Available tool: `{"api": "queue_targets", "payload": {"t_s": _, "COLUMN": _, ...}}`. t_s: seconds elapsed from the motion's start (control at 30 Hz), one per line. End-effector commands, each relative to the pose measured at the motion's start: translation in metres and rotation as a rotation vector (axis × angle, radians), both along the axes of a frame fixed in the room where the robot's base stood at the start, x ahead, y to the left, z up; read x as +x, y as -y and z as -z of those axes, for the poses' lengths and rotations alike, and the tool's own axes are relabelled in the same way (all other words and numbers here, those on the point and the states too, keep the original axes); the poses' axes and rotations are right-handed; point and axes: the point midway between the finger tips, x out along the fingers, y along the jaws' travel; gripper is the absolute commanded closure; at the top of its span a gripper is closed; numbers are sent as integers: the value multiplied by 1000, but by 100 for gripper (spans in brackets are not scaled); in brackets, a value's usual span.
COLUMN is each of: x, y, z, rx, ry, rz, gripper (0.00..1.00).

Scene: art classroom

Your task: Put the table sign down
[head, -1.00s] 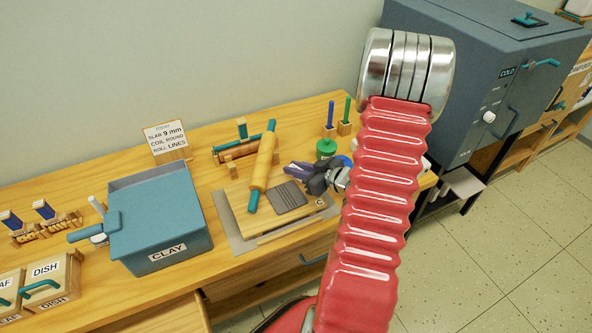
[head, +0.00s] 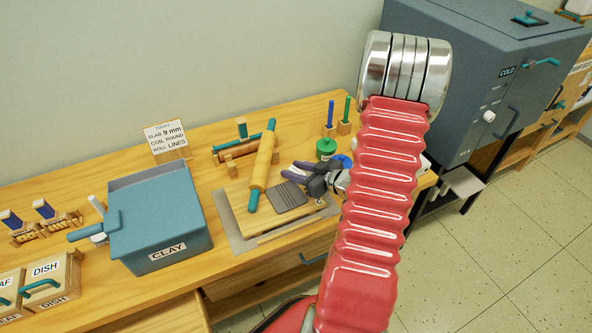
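The table sign (head: 166,139) is a white card with black lettering in a wooden block. It stands upright at the back of the wooden table, near the wall, behind the blue clay bin. My gripper (head: 287,169) is right of the sign and well apart from it, by the rolling board. Its purple-grey fingers point left and look spread, with nothing visible between them. My red arm hides part of the table's right end.
The blue clay bin (head: 160,222) stands in front of the sign. A rolling pin (head: 263,162) and a grey ribbed slab (head: 287,197) lie on the board (head: 240,206). A green-lidded pot (head: 326,148) stands behind my gripper. A kiln-like blue cabinet (head: 475,75) is at right.

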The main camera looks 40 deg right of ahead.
Motion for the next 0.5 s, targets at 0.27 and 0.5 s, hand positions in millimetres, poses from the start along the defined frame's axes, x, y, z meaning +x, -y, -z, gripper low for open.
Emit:
{"api": "queue_targets", "payload": {"t_s": 0.27, "x": -9, "y": 2, "z": -6, "rx": -1, "ry": 0, "rz": 2, "gripper": 65}}
{"api": "queue_targets", "payload": {"t_s": 0.5, "x": -39, "y": 5, "z": -19, "rx": -2, "ry": 1, "rz": 3, "gripper": 65}}
